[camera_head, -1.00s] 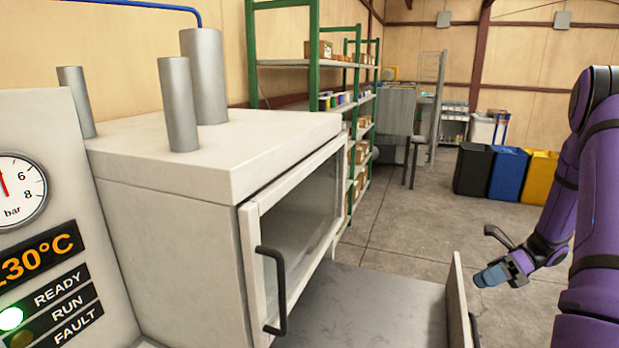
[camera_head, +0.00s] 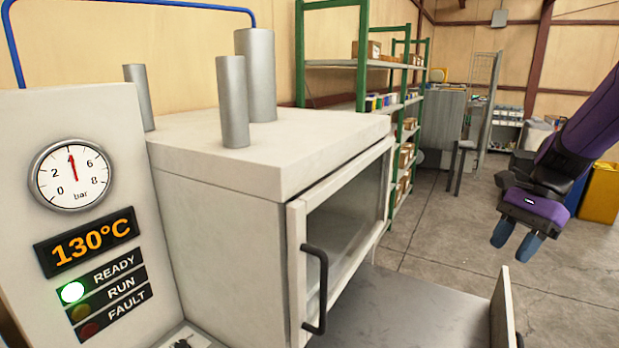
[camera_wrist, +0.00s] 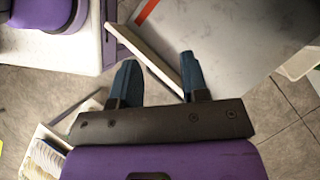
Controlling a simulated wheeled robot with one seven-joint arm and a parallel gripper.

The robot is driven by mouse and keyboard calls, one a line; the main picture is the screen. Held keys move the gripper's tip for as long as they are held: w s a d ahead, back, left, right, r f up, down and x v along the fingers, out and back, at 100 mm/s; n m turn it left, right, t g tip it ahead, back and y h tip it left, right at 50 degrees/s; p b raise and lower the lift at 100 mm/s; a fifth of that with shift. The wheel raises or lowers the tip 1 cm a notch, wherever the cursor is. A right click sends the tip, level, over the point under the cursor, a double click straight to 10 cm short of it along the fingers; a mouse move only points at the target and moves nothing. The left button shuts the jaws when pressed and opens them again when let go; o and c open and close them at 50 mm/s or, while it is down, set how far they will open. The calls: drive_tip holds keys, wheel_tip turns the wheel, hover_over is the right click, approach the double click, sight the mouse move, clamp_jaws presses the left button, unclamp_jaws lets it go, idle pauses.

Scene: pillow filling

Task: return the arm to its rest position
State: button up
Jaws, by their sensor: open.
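My purple arm comes in from the right edge of the head view. My gripper (camera_head: 516,241) hangs at its end with two blue fingertips pointing down, a small gap between them. It is open and holds nothing. In the wrist view my gripper (camera_wrist: 158,80) shows the two blue fingers apart, with a pale panel edge and the floor behind and between them. In the head view it is above and to the right of the upright white panel (camera_head: 503,308) at the tray's right end, apart from it.
A white oven-like machine (camera_head: 230,240) with a dark handle (camera_head: 316,290) stands centre-left. Its control panel (camera_head: 95,235) reads 130°C, with the READY light green. A grey tray surface (camera_head: 395,315) extends on its right. Green shelving (camera_head: 303,60) and a yellow bin (camera_head: 600,193) stand behind. Open floor lies right.

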drive_tip(key=s+a+r+n+t+h, duration=0.6)
drive_tip(key=s+a+r+n, duration=0.4)
drive_tip(key=s+n, duration=0.3)
drive_tip(key=shift+s+a+r+n+t, duration=0.25)
drive_tip(key=shift+n+t, duration=0.45)
drive_tip(key=shift+n, duration=0.3)
